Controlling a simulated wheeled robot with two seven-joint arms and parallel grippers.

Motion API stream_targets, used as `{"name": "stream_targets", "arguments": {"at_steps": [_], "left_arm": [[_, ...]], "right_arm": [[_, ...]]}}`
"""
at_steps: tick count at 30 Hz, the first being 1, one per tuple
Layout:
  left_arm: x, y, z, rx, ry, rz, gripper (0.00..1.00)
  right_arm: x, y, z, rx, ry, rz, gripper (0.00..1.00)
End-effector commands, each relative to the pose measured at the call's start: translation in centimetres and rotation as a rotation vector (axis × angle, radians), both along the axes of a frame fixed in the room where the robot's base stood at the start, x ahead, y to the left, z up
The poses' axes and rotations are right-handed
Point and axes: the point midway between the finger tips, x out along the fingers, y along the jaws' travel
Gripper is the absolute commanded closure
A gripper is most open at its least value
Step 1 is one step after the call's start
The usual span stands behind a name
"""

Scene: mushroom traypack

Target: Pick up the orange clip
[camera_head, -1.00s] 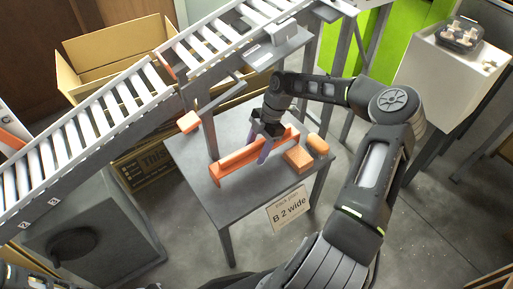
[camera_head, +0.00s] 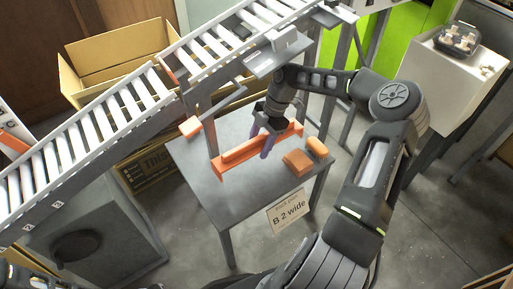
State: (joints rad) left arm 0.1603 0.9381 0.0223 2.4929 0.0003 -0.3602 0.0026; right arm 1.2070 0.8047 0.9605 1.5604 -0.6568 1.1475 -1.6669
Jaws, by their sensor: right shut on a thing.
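The orange clip (camera_head: 236,156) is a long bar with upturned ends, above the grey table (camera_head: 212,196) in the head view. My right gripper (camera_head: 265,141), with purple fingers, is shut on the middle of the clip from above. The clip appears held slightly above the tabletop; the exact gap is hard to tell. My left gripper is out of view.
Two orange blocks (camera_head: 297,162) (camera_head: 317,147) lie at the table's right side, close to the clip. Another small orange block (camera_head: 190,126) is at the back left corner. A roller conveyor (camera_head: 100,124) runs behind the table. A sign (camera_head: 289,212) hangs at the front edge.

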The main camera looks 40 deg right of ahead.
Motion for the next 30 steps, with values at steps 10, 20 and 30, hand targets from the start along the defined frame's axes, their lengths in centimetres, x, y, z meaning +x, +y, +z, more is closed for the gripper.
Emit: {"name": "stream_targets", "arguments": {"at_steps": [10,20,30], "left_arm": [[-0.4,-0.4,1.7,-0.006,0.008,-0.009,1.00],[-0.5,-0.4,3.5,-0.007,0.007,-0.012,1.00],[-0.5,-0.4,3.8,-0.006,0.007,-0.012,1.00]], "right_arm": [[-0.2,-10.1,0.0,0.001,0.001,-0.008,0.90],[-0.4,-15.9,0.1,0.004,0.003,-0.003,0.90],[-0.4,-16.9,-0.2,0.001,0.002,-0.001,0.90]]}}
